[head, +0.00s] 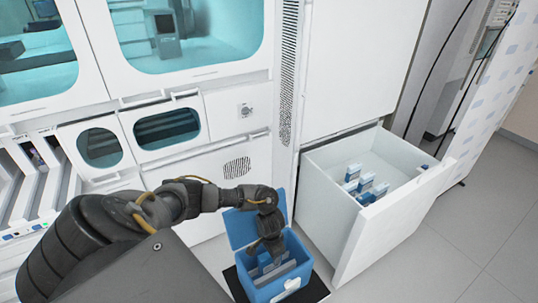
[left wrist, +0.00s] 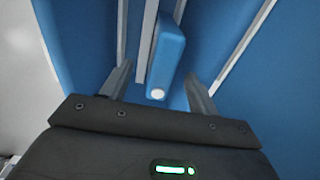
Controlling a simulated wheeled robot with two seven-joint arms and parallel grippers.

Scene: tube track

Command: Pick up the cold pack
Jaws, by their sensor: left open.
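A blue slab with a rounded white spot on its end, which looks like the cold pack (left wrist: 169,55), stands on edge between my finger tips in the left wrist view. It is inside the open blue cooler box (head: 290,274), next to thin whitish dividers. My left gripper (left wrist: 160,85) is open and points down into the box, with one finger on each side of the slab; I cannot tell whether either touches it. In the head view my left gripper (head: 268,253) hides part of the box's inside. My right gripper is not in view.
The cooler's raised lid (head: 241,227) stands behind my wrist. The box sits on a dark mat (head: 314,290). To the right, an open white drawer (head: 395,222) holds several small blue and white packs (head: 364,184). White cabinets stand behind; open floor lies at far right.

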